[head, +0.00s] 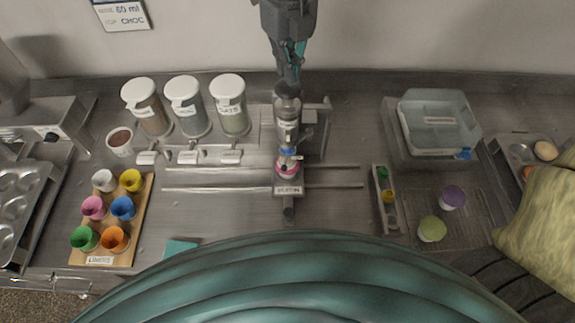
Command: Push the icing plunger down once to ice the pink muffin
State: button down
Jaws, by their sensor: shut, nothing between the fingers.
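My gripper (290,78) comes down from the top centre of the head view, directly over the icing dispenser (287,125). Its fingers are shut with nothing between them. The fingertips are at or just above the dark round plunger top (288,91); I cannot tell whether they touch. The pink muffin (287,173) stands under the dispenser's nozzle on a small labelled stand (288,190). The nozzle partly hides the muffin's top, so I cannot tell how much icing is on it.
Three lidded canisters (186,107) stand left of the dispenser. A wooden rack (88,200) holds several coloured cups. A clear tub (438,122) is at right, with a green muffin (431,229) and a purple muffin (452,197) nearer. A teal rounded surface fills the bottom.

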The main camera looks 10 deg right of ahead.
jog(key=shift+r, duration=0.15)
jog(key=shift+r+p, duration=0.8)
jog(key=shift+r, duration=2.1)
